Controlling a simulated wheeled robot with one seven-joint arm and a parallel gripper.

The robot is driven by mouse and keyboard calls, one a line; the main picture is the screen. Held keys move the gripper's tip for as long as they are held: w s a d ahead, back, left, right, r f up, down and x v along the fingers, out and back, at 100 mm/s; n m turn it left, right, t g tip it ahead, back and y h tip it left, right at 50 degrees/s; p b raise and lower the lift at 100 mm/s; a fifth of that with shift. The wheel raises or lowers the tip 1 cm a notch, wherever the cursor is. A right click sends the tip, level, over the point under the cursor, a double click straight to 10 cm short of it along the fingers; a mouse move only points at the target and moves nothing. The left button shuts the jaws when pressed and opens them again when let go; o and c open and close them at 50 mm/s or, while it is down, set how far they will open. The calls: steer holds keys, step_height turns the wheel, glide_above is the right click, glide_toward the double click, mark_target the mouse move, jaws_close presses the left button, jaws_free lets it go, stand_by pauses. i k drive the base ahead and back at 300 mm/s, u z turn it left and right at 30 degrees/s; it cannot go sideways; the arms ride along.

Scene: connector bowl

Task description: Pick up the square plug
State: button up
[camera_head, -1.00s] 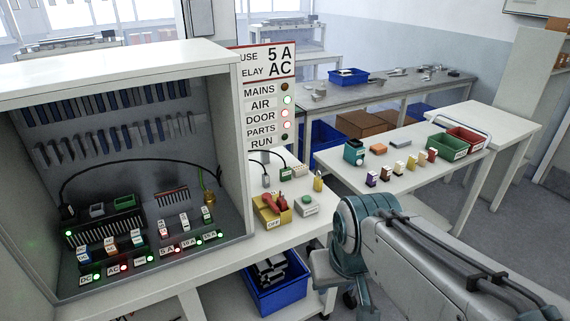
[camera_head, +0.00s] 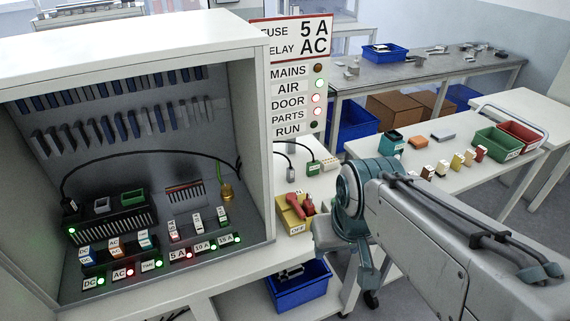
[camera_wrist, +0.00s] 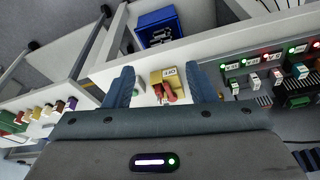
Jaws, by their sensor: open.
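I cannot tell for sure which one is the square plug. My gripper shows in the wrist view (camera_wrist: 162,84), with its two blue-grey fingers wide apart and nothing between them in its grasp. Beyond the fingertips is a yellow box (camera_wrist: 156,78) with red handles, labelled OFF. No plug is clearly visible between the fingers.
The open cabinet (camera_head: 262,180) with wired modules stands at left. The yellow box (camera_head: 284,222) sits at the bench edge, above a blue bin (camera_head: 300,290). A side table (camera_head: 395,171) at right holds small coloured blocks, a green bin (camera_head: 497,143) and a red bin (camera_head: 521,133).

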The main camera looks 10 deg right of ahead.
mark_target(290, 172)
steer(key=z, duration=0.55)
steer(key=k, duration=1.3)
steer(key=z, duration=0.8)
steer(key=i, duration=1)
steer(key=u, duration=0.55)
steer(key=i, duration=0.8)
steer(key=u, duration=1.05)
steer(key=i, duration=0.3)
steer(key=u, duration=0.25)
